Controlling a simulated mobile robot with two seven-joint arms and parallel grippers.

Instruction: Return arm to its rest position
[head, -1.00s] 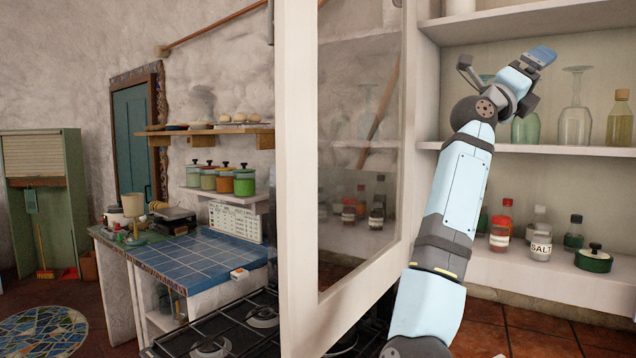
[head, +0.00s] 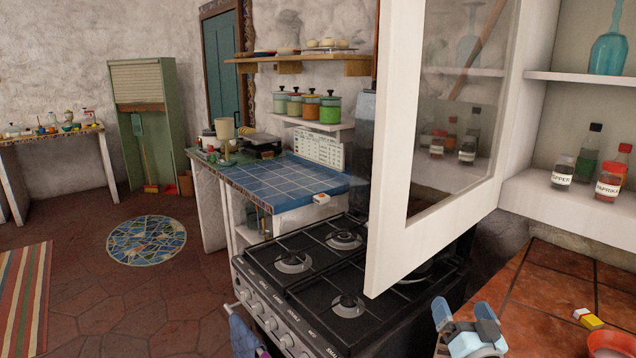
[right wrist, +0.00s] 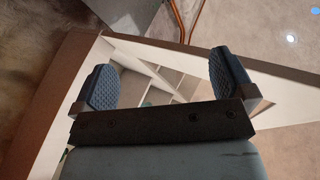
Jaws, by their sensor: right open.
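My right gripper (head: 468,318) shows at the bottom right of the head view, low in front of the open cabinet door and over the edge of the terracotta tiled counter. Its two fingers stand apart with nothing between them. In the right wrist view the same gripper (right wrist: 164,88) has its ridged pads wide apart and empty, with pale cabinet shelves seen beyond them. Most of my right arm is out of the head view. My left gripper is not in view.
The white-framed glass cabinet door (head: 392,205) stands open beside the gripper. A black gas stove (head: 318,262) is to the left. The tiled counter (head: 535,290) holds a small yellow and white item (head: 588,318) and part of an orange bowl (head: 610,343). Jars stand on the cabinet shelf (head: 570,208).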

